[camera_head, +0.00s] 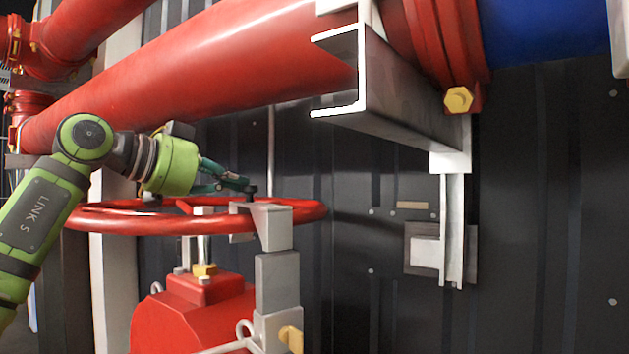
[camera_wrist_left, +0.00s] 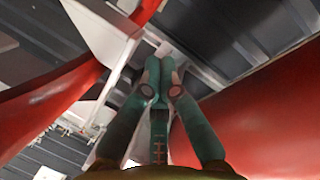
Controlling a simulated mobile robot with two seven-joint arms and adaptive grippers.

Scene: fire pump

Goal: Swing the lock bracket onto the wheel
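The red wheel (camera_head: 105,222) lies level above a red pump valve body in the head view. The grey lock bracket (camera_head: 276,228) stands upright at the wheel's right side, and its flat top plate overlaps the rim there. Whether it touches the rim I cannot tell. My left gripper (camera_head: 250,188) is above the wheel, with its tips just above and left of the bracket's top. In the left wrist view the two green fingers (camera_wrist_left: 162,58) are together, with nothing clearly between them. A pale piece shows beyond the tips. My right gripper is not in view.
A large red pipe (camera_head: 200,62) runs above the wheel and my left arm. A grey steel beam (camera_head: 410,95) with a hanging post (camera_head: 453,225) is to the right. The red valve body (camera_head: 195,318) is below the wheel. A dark ribbed wall stands behind.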

